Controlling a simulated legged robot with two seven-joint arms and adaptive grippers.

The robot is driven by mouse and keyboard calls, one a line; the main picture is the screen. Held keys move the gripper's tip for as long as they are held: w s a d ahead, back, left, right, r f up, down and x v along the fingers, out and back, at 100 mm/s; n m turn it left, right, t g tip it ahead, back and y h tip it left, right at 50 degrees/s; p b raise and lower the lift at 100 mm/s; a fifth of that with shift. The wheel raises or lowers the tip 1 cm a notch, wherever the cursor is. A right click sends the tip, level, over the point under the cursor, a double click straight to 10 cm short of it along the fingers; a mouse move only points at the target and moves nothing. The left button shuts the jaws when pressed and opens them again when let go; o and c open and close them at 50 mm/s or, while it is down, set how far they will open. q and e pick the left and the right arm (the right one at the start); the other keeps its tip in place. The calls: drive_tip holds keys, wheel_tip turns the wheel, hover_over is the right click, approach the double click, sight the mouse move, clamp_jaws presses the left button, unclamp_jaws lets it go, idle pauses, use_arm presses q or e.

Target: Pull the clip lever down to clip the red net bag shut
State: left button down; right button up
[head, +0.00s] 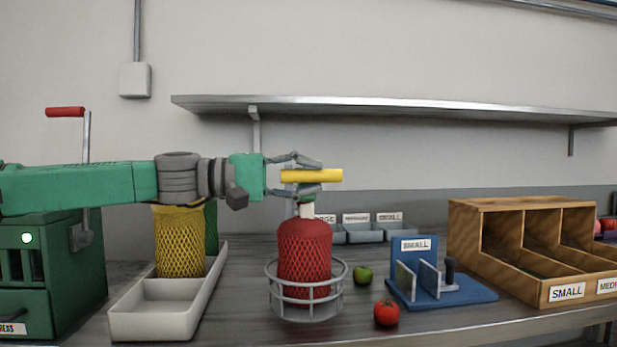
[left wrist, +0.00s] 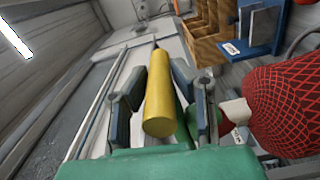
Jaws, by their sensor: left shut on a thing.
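The red net bag (head: 305,250) stands upright in a grey wire ring holder (head: 308,310), its pale gathered neck (head: 307,210) on top. The yellow bar of the clip lever (head: 331,175) lies level just above the neck. My left gripper (head: 308,176) is shut around this bar, with a finger above and a finger below it. In the left wrist view the yellow bar (left wrist: 160,95) sits between both fingers, with the red net bag (left wrist: 287,105) to the right. The clip itself is mostly hidden behind the fingers. My right gripper is not in view.
A grey tray (head: 155,320) with a yellow net bag (head: 180,242) and a green press (head: 50,275) stand left. A green fruit (head: 363,275), a tomato (head: 386,312), a blue gauge stand (head: 455,291) and a wooden bin (head: 530,245) are right. A shelf (head: 400,106) hangs above.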

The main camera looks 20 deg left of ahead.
use_arm(q)
drive_tip(key=shift+f+b, duration=0.4)
drive_tip(key=shift+f, duration=0.35)
drive_tip(key=shift+d+f, duration=0.1)
drive_tip(key=shift+f, duration=0.15)
drive_tip(key=c, duration=1.4)
unclamp_jaws()
drive_tip(key=shift+r, duration=0.15)
drive_tip(key=shift+s+a, duration=0.1)
drive_tip(key=shift+a, duration=0.2)
drive_tip(key=v, duration=1.1)
drive_tip(key=shift+s+a, duration=0.2)
drive_tip(key=shift+a, duration=0.1)
